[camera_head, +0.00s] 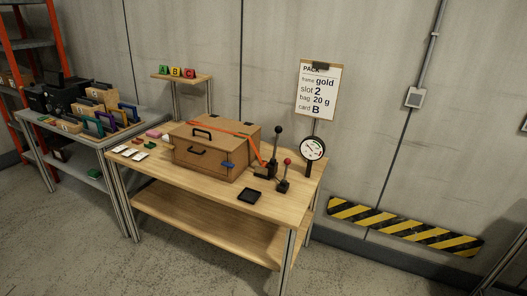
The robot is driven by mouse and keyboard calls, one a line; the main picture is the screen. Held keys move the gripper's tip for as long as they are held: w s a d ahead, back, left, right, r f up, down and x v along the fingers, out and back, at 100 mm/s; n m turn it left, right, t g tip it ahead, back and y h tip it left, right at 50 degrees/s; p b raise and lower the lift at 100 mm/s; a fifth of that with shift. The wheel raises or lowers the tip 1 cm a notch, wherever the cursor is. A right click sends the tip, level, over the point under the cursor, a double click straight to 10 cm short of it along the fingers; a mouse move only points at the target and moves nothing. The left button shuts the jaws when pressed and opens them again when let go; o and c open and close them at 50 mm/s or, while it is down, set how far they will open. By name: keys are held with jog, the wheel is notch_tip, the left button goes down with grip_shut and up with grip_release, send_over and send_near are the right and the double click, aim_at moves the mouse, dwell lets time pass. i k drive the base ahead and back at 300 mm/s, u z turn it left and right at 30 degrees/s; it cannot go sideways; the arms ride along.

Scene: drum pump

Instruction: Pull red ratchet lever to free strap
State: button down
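A short lever with a red knob (287,162) stands upright on a small black base on the wooden table, right of the box. A taller lever with a black knob (278,130) stands just behind it. An orange-red strap (230,130) runs over the lid of a brown box (205,153) and slopes down at its right toward the black lever's base. The strap looks taut, but its end is too small to make out. The box is shut, with dark handles on its lid and front and a blue piece on its front. My gripper is out of view.
A round dial (312,149) stands right of the levers. A black tray (250,195) lies near the front edge of the wooden table (200,203). A grey bench (95,140) stands left. Floor in front is clear.

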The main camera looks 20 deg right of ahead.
aim_at(288, 161)
jog(key=z, duration=0.1)
jog(key=i, duration=1.55)
jog(key=z, duration=0.5)
jog(key=i, duration=1.55)
jog(key=z, duration=0.3)
